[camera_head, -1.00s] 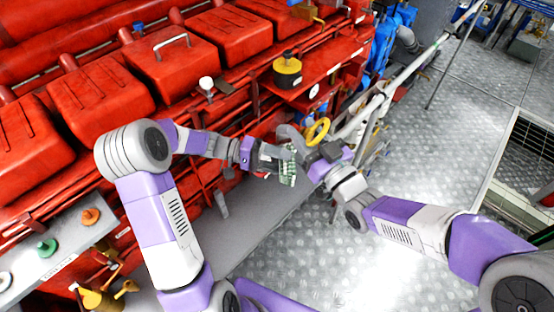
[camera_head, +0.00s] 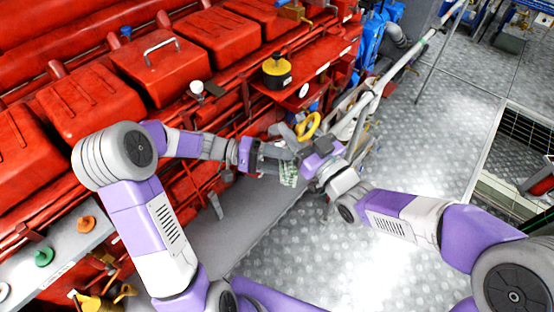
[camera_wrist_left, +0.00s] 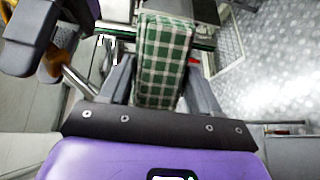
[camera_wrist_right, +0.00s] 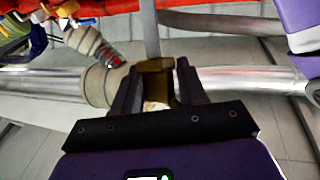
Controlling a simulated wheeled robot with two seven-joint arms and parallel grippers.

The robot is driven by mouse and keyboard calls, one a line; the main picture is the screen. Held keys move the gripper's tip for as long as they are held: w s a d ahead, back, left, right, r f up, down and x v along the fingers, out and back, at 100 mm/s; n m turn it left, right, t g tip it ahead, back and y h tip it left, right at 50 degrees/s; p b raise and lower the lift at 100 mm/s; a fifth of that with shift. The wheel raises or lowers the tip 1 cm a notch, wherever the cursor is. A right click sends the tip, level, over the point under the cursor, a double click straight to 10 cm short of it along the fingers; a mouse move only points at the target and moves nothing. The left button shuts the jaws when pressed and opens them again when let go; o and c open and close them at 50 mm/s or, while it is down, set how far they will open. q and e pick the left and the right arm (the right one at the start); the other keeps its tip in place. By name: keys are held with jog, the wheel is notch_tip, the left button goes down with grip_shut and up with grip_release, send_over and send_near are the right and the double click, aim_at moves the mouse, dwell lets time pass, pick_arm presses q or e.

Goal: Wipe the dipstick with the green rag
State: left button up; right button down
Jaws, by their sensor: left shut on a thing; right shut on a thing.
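The green-and-white checked rag (camera_head: 288,174) is in my left gripper (camera_head: 281,160), which is shut on it; the rag fills the space between the fingers in the left wrist view (camera_wrist_left: 163,62). My right gripper (camera_head: 296,132) is just above and beside it. It is shut on a brownish-yellow handle (camera_wrist_right: 155,66), which appears to be the dipstick's; a yellow ring (camera_head: 308,126) shows at these fingers in the head view. A narrow grey strip (camera_wrist_right: 151,28) runs up from the handle in the right wrist view. I cannot tell whether the rag touches the dipstick.
The red engine (camera_head: 160,70) with its covers fills the left and back. A black-and-yellow cap (camera_head: 277,70) sits on a red ledge. Pale pipes (camera_head: 385,80) run close behind my right gripper. Open metal floor (camera_head: 430,130) lies to the right.

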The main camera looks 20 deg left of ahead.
pick_arm(q)
jog(key=shift+s+d+r+p, duration=0.15)
jog(key=shift+s+d+r, duration=0.05)
jog(key=shift+d+r, duration=0.2)
jog(key=shift+s+d+r+p, duration=0.15)
jog(key=shift+d+r, duration=0.1)
jog(key=shift+r, duration=0.25)
jog(key=s+a, duration=0.3)
jog(key=a, duration=0.4)
jog(key=shift+s+a, duration=0.15)
jog(key=shift+s, duration=0.05)
dwell(0.9)
